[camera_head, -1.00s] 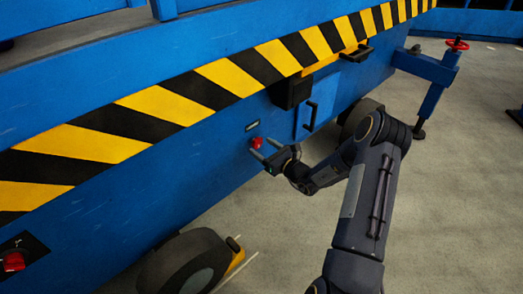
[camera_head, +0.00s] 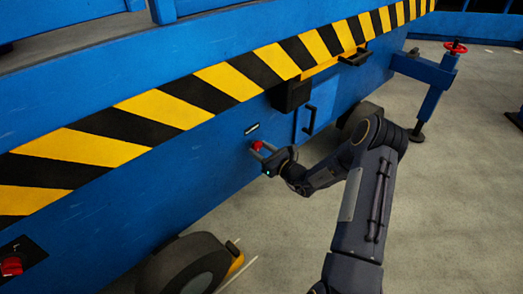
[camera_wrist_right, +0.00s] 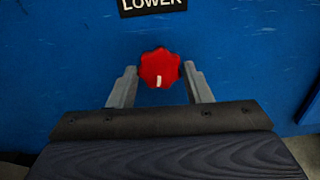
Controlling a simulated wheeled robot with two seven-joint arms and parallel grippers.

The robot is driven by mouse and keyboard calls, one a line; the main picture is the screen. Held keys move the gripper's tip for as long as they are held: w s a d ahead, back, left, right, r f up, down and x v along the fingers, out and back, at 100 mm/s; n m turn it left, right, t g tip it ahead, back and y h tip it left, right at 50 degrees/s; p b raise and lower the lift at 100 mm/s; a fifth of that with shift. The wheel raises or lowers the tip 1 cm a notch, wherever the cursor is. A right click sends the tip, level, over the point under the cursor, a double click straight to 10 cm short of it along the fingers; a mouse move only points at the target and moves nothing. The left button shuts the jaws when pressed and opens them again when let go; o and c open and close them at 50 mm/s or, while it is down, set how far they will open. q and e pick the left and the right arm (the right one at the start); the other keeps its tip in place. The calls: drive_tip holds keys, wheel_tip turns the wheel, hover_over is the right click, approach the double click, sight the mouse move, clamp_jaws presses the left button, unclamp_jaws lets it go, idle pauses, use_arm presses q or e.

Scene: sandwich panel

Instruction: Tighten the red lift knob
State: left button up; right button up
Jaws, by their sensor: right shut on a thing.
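The red lift knob (camera_head: 257,146) sits on the blue side panel of the lift, below a small label. In the right wrist view the knob (camera_wrist_right: 160,68) is a lobed red disc with a white mark at its lower edge. My right gripper (camera_head: 262,150) reaches the panel from the right. Its two fingers (camera_wrist_right: 160,80) stand on either side of the knob and are shut on it. My left gripper is not in view.
A black "LOWER" label (camera_wrist_right: 152,5) is above the knob. A black box (camera_head: 291,94) and a door handle (camera_head: 310,120) are to its right. A wheel (camera_head: 185,265) is below. Another red knob (camera_head: 11,266) is at the far left, and an outrigger with a red handwheel (camera_head: 455,46) stands at right.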

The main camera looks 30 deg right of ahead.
drive_tip(key=m+p, duration=0.2)
drive_tip(key=m, duration=0.1)
drive_tip(key=shift+r+p, duration=0.2)
drive_tip(key=shift+p, duration=0.1)
drive_tip(key=m+p, duration=0.3)
drive_tip(key=m, duration=0.1)
drive_tip(key=shift+m, duration=0.4)
drive_tip(key=m+p, duration=0.2)
drive_tip(key=m, duration=0.1)
drive_tip(key=shift+m, duration=0.3)
drive_tip(key=m+p, duration=0.2)
drive_tip(key=m, duration=0.2)
drive_tip(key=shift+m, duration=0.3)
drive_tip(key=m, duration=0.3)
drive_tip(key=shift+p, duration=0.4)
drive_tip(key=m, duration=0.9)
drive_tip(key=shift+m, duration=0.3)
drive_tip(key=m, duration=0.5)
